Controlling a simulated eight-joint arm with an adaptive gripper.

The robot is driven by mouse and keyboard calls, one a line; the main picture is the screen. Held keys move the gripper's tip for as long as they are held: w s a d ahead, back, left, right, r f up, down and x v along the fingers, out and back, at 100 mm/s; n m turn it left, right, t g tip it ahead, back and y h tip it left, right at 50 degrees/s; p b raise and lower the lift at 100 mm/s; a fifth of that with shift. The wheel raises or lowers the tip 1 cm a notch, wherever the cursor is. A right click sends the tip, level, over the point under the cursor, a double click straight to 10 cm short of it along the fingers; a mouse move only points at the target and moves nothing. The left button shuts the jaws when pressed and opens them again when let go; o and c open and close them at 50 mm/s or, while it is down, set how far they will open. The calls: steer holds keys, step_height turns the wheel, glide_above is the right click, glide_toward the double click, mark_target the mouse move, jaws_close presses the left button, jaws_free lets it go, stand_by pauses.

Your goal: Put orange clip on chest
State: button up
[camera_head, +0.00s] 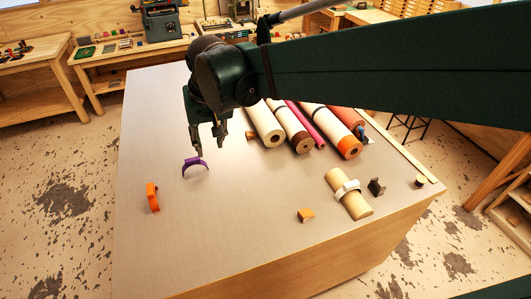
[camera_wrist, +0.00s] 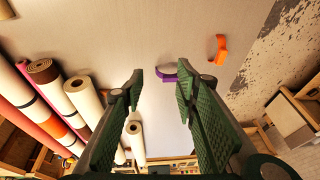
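An orange clip (camera_head: 152,197), a curved C-shaped band, is on the grey worktop at the left. It also shows at the upper right of the wrist view (camera_wrist: 220,46). My gripper (camera_head: 209,147) points down over the worktop, behind and to the right of this clip and apart from it. Its two green fingers (camera_wrist: 160,80) are spread with nothing between them. A purple clip (camera_head: 194,162) lies close to the fingertips, apart from them as far as I can tell. The wood-sided unit (camera_head: 330,262) under the worktop may be the chest; I cannot tell for sure.
Several rolls (camera_head: 264,124) lie side by side behind on the right, one with an orange end. A short tan roll (camera_head: 356,206) wears a white clip (camera_head: 347,188). A small orange-tan block (camera_head: 306,215) and a dark clip (camera_head: 377,187) are nearby. The front left worktop is clear.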

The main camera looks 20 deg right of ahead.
steer(key=s+d+f+t+h, duration=0.1)
steer(key=s+d+f+t, duration=0.2)
steer(key=s+d, duration=1.2)
steer(key=s, duration=0.2)
steer(key=shift+s+t, duration=0.35)
steer(key=shift+t, duration=0.05)
steer(key=shift+f, duration=0.15)
